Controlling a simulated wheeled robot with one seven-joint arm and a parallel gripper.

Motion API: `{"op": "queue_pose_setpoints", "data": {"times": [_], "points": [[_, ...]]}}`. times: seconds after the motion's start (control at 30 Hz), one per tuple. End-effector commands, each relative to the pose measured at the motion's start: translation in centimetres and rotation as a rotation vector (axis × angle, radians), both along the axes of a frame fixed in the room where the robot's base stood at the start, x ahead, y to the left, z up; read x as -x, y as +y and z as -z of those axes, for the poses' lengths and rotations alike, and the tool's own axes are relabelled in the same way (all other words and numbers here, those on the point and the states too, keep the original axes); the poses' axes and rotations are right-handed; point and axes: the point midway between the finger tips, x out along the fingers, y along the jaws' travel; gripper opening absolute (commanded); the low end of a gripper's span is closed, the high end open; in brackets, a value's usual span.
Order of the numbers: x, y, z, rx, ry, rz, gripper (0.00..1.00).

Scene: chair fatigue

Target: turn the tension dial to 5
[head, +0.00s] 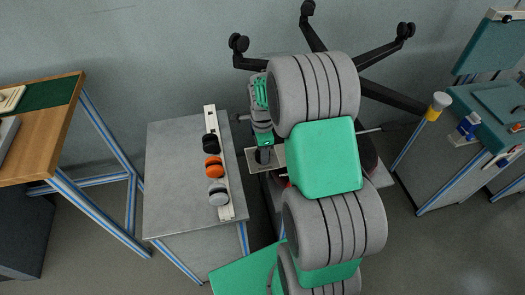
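A small dark round knob (263,156), which looks like the tension dial, sits on a pale plate (252,165) just left of my arm. My gripper (263,146) is right at the knob, its green and grey body above it in the picture. The fingers are too small and partly hidden to tell whether they touch or grip it. Any numbers or pointer on the dial cannot be read. A black chair base (325,42) with casters and spread legs shows behind my arm, which hides much of the middle.
A grey table (175,190) at left holds a white rack (225,180) with black, orange and grey round pieces. A wooden-topped bench (40,150) stands far left. Grey floor shows lower right.

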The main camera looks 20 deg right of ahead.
Motion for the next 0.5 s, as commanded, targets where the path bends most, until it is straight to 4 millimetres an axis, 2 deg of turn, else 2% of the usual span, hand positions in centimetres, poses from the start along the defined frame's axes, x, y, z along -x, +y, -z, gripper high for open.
{"op": "queue_pose_setpoints", "data": {"times": [0.4, 0.43, 0.5], "points": [[-0.05, 0.00, -0.06, 0.000, -0.001, 0.009, 0.06], [-0.05, 0.00, -0.06, 0.000, -0.001, 0.009, 0.48], [-0.05, 0.00, -0.06, 0.000, -0.001, 0.008, 0.54]]}}
